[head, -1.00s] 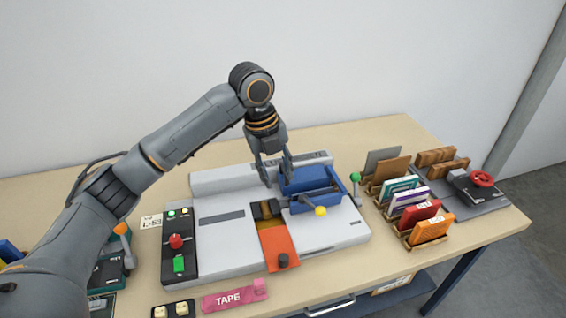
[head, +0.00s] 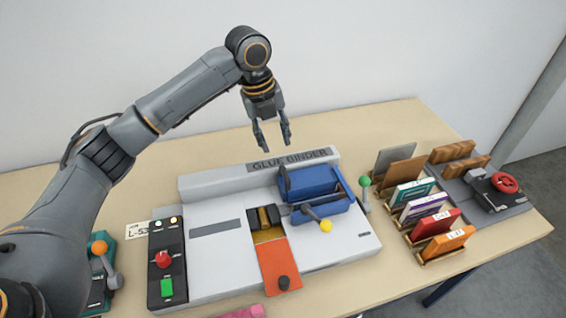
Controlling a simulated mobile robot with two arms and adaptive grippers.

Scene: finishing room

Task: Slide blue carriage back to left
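The blue carriage (head: 322,187) sits on the right part of the white glue binder (head: 215,258). A lever with a yellow knob (head: 326,226) sticks out at its front. My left gripper (head: 273,146) hangs above the back edge of the binder, up and to the left of the carriage. Its two fingers are spread, with nothing between them, and it appears clear of the carriage. My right gripper is not in view.
An orange plate (head: 279,262) lies at the binder's middle front. A control panel with a red button (head: 163,260) is at its left end. A green-knobbed lever (head: 364,182) and racks of booklets (head: 417,193) stand right of it. A red-wheeled device (head: 504,183) is far right.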

